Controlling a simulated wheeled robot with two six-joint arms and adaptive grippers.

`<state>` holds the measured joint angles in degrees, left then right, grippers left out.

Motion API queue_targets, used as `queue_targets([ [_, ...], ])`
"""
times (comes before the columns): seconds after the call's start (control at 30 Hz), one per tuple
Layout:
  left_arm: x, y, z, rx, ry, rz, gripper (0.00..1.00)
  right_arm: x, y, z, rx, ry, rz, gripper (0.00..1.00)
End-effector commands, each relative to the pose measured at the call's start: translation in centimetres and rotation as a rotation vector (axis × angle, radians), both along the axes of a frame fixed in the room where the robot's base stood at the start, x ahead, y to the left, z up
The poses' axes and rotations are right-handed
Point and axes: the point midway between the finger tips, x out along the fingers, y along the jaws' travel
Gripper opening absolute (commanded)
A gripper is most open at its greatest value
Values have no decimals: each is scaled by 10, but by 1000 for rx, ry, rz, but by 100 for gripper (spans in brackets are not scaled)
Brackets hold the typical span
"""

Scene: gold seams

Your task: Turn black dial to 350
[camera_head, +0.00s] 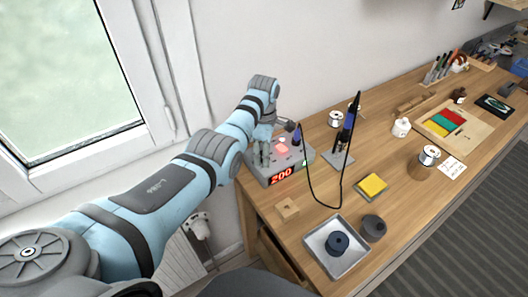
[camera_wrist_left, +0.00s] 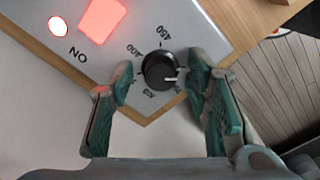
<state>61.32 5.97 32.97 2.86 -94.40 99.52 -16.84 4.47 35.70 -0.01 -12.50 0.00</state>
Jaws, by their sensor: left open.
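The grey soldering station (camera_head: 298,160) stands at the left end of the desk, and its red display (camera_head: 281,176) reads 200. In the left wrist view, the round black dial (camera_wrist_left: 158,68) sits near a corner of the station's panel, with its white pointer toward the right and slightly down. Numbers ring it; 450 and 400 are legible above and left. My left gripper (camera_head: 263,152) is over the station. In the left wrist view its green-padded fingers (camera_wrist_left: 161,82) are open, one on each side of the dial, with gaps showing. My right gripper is out of view.
A soldering iron stand (camera_head: 339,159) with a looping black cable is right of the station. A yellow sponge (camera_head: 372,186), a metal tray (camera_head: 336,262) and a small wooden block (camera_head: 288,208) lie nearby. A red lit button (camera_wrist_left: 101,20) is beside the dial. The window is at left.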

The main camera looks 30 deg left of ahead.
Motion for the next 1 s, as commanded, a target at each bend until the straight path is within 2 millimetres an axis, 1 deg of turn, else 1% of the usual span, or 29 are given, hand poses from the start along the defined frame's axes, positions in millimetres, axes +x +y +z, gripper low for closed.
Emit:
queue_targets([
  [0.03, 0, 0, 0, 0, 0, 0, 41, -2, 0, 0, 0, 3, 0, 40],
  [0.2, 0, 0, 1, 0, 1, 0, 13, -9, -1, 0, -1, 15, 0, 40],
  [0.3, 0, 0, 0, 0, 1, 0, 0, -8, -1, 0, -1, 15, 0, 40],
  [0.67, -1, -1, 0, -1, 5, -34, 0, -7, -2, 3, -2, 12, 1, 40],
  [0.87, -1, -1, 1, -3, 6, -128, 0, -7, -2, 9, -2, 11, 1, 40],
  [1.0, -2, -1, 1, -3, 7, -232, 0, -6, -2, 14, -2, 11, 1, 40],
])
